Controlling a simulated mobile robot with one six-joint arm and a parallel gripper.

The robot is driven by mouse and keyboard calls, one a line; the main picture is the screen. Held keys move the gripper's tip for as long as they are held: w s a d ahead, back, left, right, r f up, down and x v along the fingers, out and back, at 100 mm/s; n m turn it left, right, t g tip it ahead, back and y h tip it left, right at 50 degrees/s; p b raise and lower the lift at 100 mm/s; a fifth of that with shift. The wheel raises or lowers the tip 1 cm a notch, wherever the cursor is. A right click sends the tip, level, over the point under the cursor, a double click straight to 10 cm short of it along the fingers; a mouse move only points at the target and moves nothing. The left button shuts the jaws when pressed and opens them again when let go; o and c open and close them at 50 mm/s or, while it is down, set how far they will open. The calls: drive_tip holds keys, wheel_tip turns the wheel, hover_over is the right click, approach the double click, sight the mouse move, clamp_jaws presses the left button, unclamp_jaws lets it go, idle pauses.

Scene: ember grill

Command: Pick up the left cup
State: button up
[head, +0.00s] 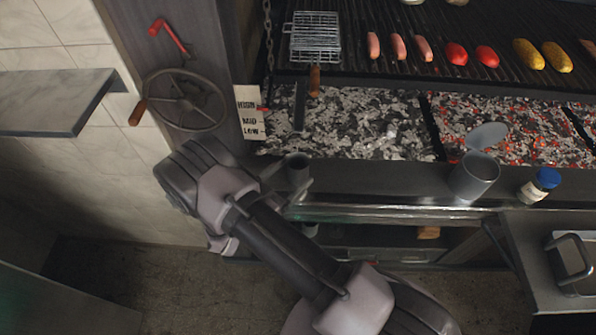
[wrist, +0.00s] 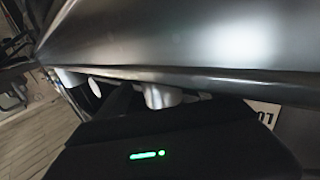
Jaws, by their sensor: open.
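Two pale cup-like shapes show below a steel edge in the wrist view: a left one (wrist: 70,77) and a right one (wrist: 160,95). Both are partly cut off by the edge and my gripper, so I cannot tell their full shape.
The steel ledge (wrist: 210,75) hangs close over my gripper. On the counter stand a grey mug (head: 474,177) and a blue-capped jar (head: 540,186). Glowing coals (head: 350,120) and a grill with sausages lie behind. A handwheel (head: 184,100) is on the left post.

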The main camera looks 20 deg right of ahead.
sight(305, 157)
drive_tip(key=x, duration=0.3)
drive_tip(key=shift+d+f, duration=0.15)
drive_tip(key=c, duration=1.6)
drive_tip(key=shift+o, duration=0.2)
drive_tip(key=shift+r+p, duration=0.5)
drive_tip(key=shift+r, duration=1)
drive_tip(key=s+d+r+p, duration=0.1)
drive_tip(key=s+r+p, duration=0.1)
drive_tip(key=s, duration=1.4)
drive_tip(key=shift+d+p, duration=0.3)
drive_tip(key=shift+d, duration=0.05)
